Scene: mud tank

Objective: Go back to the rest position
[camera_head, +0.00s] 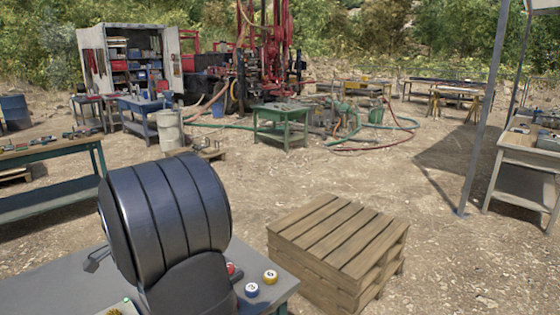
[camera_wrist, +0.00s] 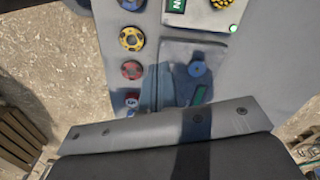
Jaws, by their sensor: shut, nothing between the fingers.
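My gripper (camera_wrist: 170,124) shows in the wrist view as a wide grey bar with bolts across the lower part, with a dark body below it. It is shut and empty, above the grey bench top (camera_wrist: 262,70). Nothing hangs from it. In the head view, a large dark ribbed part of my arm stands at the lower left over the bench (camera_head: 60,290), and my gripper is hidden there.
A wooden pallet stack (camera_head: 340,235) stands right of the bench. Open gravel lies beyond.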

